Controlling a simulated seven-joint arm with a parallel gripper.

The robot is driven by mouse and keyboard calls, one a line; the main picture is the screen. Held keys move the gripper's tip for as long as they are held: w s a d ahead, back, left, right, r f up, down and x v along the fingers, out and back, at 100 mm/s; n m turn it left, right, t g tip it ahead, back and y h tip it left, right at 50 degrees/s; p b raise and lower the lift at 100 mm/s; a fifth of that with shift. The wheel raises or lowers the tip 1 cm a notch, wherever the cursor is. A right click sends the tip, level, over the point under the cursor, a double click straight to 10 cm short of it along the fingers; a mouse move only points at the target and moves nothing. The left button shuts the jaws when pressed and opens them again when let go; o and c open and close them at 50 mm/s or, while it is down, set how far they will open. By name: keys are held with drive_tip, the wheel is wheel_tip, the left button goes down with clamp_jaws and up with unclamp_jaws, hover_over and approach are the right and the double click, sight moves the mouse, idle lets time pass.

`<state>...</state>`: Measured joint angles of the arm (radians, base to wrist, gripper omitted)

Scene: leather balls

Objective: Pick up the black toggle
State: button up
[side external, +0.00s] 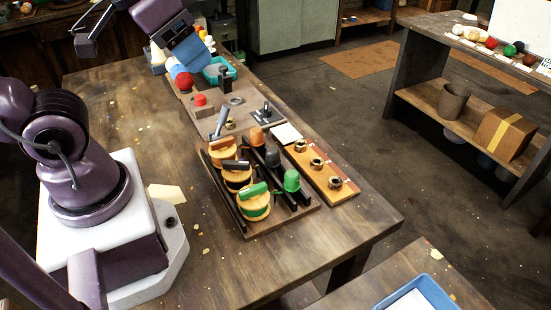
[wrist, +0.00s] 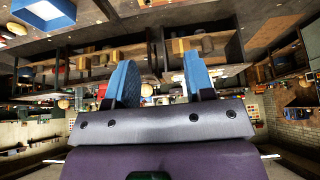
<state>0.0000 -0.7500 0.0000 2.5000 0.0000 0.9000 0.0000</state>
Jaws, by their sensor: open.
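A black handle-like piece (side external: 236,165) lies across the middle round yellow-orange block on the wooden board (side external: 262,232). A dark upright lever on a small plate (side external: 265,112) stands farther back. I cannot tell for certain which is the black toggle. My gripper (side external: 181,60) is at the back of the table, above and away from both. In the wrist view its two blue fingers (wrist: 161,78) are apart with nothing between them. The wrist view faces the room, appears upside down, and shows neither dark piece clearly.
A teal tray (side external: 219,70) and red piece (side external: 200,99) sit near my gripper. The table's front right is clear.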

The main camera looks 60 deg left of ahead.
idle(0.4)
drive_tip(key=o, duration=0.3)
